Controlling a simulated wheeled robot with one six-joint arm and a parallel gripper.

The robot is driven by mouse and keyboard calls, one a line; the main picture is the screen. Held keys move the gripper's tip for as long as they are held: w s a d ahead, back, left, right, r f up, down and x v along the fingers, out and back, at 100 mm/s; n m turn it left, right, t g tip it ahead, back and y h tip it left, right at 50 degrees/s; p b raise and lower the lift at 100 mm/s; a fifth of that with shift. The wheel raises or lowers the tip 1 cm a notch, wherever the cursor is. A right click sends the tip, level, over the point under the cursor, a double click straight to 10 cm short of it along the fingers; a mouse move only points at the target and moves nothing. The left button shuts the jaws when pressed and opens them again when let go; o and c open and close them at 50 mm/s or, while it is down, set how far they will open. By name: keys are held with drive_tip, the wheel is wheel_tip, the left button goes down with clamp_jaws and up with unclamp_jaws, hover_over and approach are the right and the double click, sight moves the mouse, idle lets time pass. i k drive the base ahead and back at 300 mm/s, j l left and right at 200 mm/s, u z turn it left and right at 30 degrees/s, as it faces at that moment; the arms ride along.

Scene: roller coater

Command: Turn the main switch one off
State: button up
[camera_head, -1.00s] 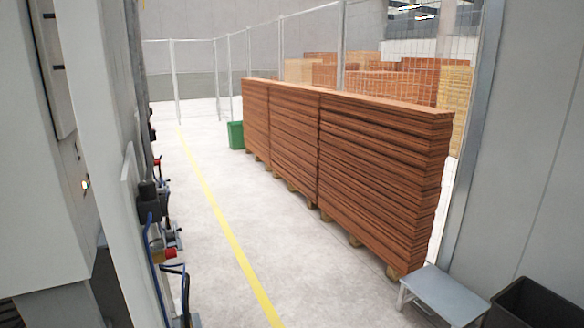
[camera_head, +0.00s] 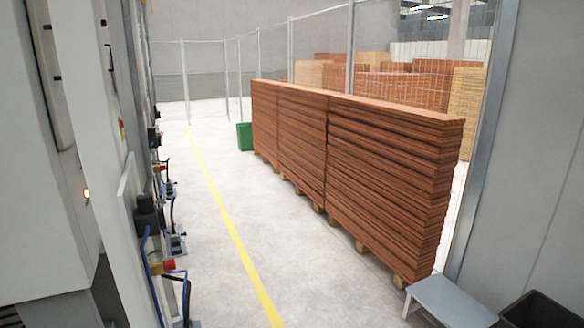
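I cannot make out the main switch with certainty in the head view. Further along, red and yellow fittings (camera_head: 163,267) with blue cables stick out from the machine side. Whether any of these is the main switch cannot be told. My gripper is not in the picture.
Stacked brown boards (camera_head: 385,185) on pallets line the right of the aisle. A grey step stool (camera_head: 450,300) and a black bin (camera_head: 540,312) stand at lower right. A green bin (camera_head: 244,136) is further back. The floor along the yellow line (camera_head: 222,215) is clear.

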sight(56, 273)
drive_tip(key=l+u, duration=0.1)
drive_tip(key=u, duration=1.45)
